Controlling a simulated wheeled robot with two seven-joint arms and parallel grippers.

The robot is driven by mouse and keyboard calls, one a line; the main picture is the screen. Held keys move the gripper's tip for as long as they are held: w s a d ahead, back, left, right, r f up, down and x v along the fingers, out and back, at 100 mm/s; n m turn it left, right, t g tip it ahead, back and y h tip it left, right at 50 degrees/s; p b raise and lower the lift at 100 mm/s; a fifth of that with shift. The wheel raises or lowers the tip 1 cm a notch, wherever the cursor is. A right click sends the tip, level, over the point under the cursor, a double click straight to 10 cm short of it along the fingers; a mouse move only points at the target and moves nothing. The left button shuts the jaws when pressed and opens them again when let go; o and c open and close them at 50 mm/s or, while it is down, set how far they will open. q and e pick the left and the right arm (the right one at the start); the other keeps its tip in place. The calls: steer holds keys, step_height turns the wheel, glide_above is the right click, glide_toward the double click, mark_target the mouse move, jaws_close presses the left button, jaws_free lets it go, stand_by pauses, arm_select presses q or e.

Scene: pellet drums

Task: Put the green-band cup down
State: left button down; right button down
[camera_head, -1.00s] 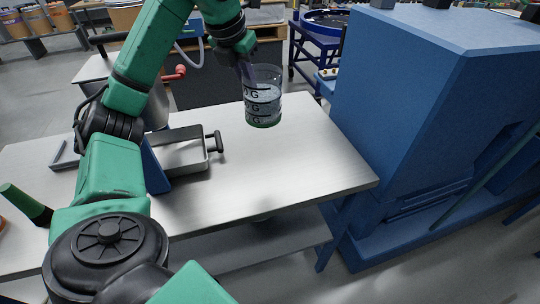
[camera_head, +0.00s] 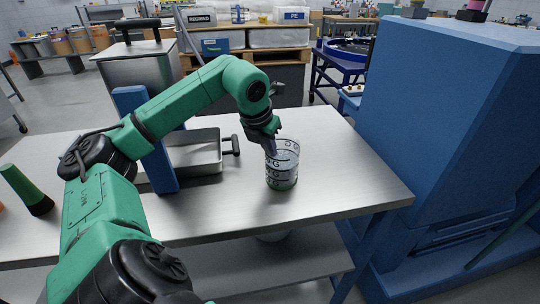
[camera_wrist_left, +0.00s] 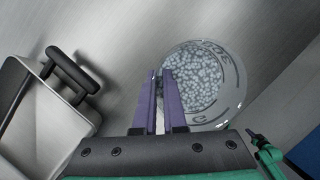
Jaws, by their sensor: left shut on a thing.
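The green-band cup (camera_head: 283,172) is a clear cup with dark markings and a green band low on its side. It is upright at the right part of the steel table (camera_head: 330,200). I cannot tell whether its base touches the top. My left gripper (camera_head: 271,148) is shut on the cup's near-left rim. In the left wrist view its two purple fingers (camera_wrist_left: 161,78) meet the rim, and the cup (camera_wrist_left: 232,98) holds pale pellets.
A steel tray with a black handle (camera_head: 231,145) lies left of the cup. A blue upright plate (camera_head: 160,165) and a green-and-black object (camera_head: 27,190) stand farther left. A large blue machine (camera_head: 450,120) is at the right. The table around the cup is clear.

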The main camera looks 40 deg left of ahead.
arm_select(q)
steer(key=c, duration=1)
jaws_free()
steer(key=p+v, duration=0.3)
steer(key=v, duration=0.9)
steer(key=shift+r, duration=0.1)
steer(key=shift+w, duration=0.1)
